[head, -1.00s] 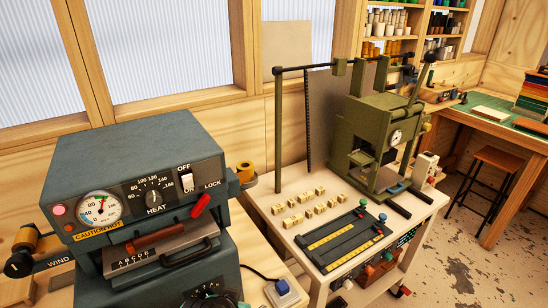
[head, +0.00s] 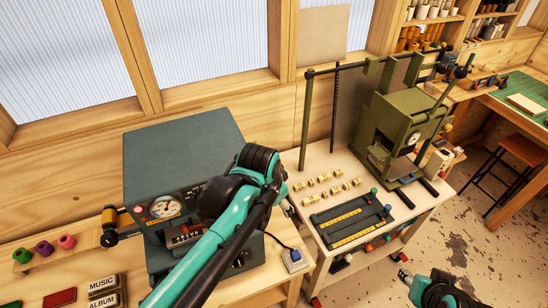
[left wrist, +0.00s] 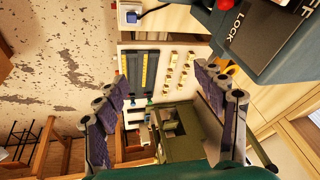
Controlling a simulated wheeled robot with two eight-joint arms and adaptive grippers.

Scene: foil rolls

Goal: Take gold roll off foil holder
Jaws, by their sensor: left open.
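In the left wrist view a gold-orange roll (left wrist: 229,71) shows beside the dark press body, partly hidden by the right-hand finger. The arm hides this side of the press in the head view. A gold-brown roll (head: 110,216) sits at the press's left side, by a black knob. My left gripper (left wrist: 157,80) is open, its fingers wide apart with nothing between them. In the head view it (head: 289,207) is only partly visible, at the press's right side. My right gripper (head: 404,276) shows at the lower right; its jaw state is unclear.
The blue-grey press (head: 180,150) stands on the bench. A cart (head: 330,166) to its right carries brass type, a dark tray and a green press (head: 395,135). A wooden rack (head: 45,258) with green, purple and pink rolls lies left. A blue plug (head: 294,256) sits nearby.

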